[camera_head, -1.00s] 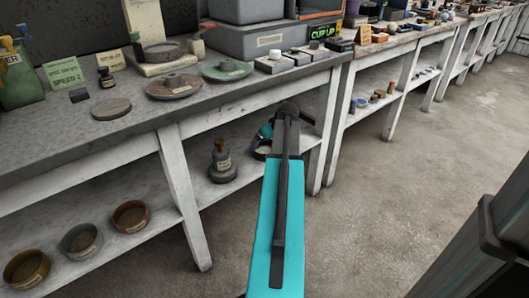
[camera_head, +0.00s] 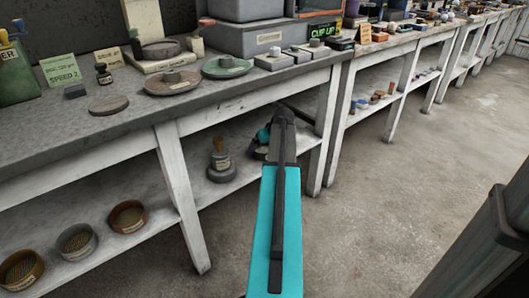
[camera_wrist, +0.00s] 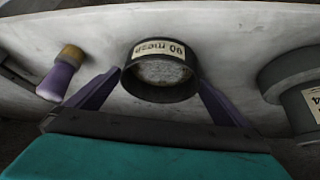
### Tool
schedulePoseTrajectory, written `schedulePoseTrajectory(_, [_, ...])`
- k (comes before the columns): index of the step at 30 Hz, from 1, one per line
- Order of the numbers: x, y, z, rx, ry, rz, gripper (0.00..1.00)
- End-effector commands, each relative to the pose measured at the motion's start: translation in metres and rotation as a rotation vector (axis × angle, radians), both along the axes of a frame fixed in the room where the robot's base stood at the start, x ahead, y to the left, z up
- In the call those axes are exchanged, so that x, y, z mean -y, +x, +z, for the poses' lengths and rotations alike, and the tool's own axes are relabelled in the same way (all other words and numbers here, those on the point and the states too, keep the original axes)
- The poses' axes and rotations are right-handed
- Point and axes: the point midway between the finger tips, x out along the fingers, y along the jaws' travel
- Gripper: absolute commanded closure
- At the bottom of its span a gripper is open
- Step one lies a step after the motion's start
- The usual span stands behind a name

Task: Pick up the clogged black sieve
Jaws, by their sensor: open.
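The black sieve (camera_wrist: 162,76) is a round dark ring with a cream mesh label, upside down in the wrist view. Its mesh is covered with pale, crusted material. It rests on the white lower shelf, and in the head view (camera_head: 259,154) my arm and gripper hide most of it. My gripper (camera_wrist: 160,88) is open, with one purple-grey finger on each side of the sieve. The fingers look close to its sides; I cannot tell whether they touch it.
A purple-and-yellow brush (camera_wrist: 60,74) lies left of the sieve in the wrist view. A dark, labelled round object (camera_wrist: 300,92) stands to the right. Several other sieves, including a reddish one (camera_head: 128,217), sit farther left on the lower shelf. A table leg (camera_head: 323,140) stands near my arm.

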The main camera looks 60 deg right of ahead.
Motion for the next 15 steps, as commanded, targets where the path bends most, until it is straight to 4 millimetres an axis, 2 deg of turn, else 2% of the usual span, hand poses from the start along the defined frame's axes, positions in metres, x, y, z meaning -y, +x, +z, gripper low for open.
schedulePoseTrajectory(6, [-0.0003,0.0003,0.0002,0.000,0.000,0.001,0.00])
schedulePoseTrajectory(12, [-0.0003,0.0005,0.0002,0.000,0.000,0.001,0.34])
schedulePoseTrajectory(13, [-0.0002,0.0006,0.0006,0.001,-0.001,0.001,0.37])
schedulePoseTrajectory(15, [-0.0003,0.0007,0.0005,0.001,-0.001,0.001,0.37])
